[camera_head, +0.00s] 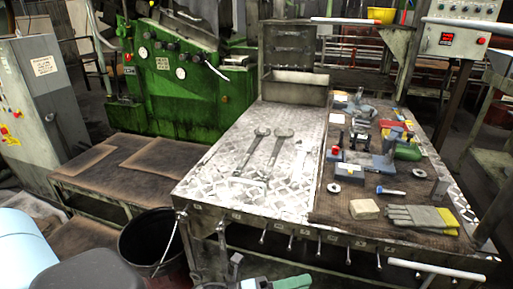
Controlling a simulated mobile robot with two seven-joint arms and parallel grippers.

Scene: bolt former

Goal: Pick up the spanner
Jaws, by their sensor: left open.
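Two grey spanners lie side by side on the metal checker-plate top of the workbench (215,185). The left spanner (252,150) has its jaw end toward the back, and the right spanner (278,149) lies just beside it. They look apart. My left gripper (230,262) is at the bottom of the head view, low in front of the bench's front edge and well away from the spanners. It is open, with nothing seen between its fingers. My right gripper is not in view.
A black bucket (150,243) stands at front left. A green machine (185,75) stands behind. The plate around the spanners is mostly clear.

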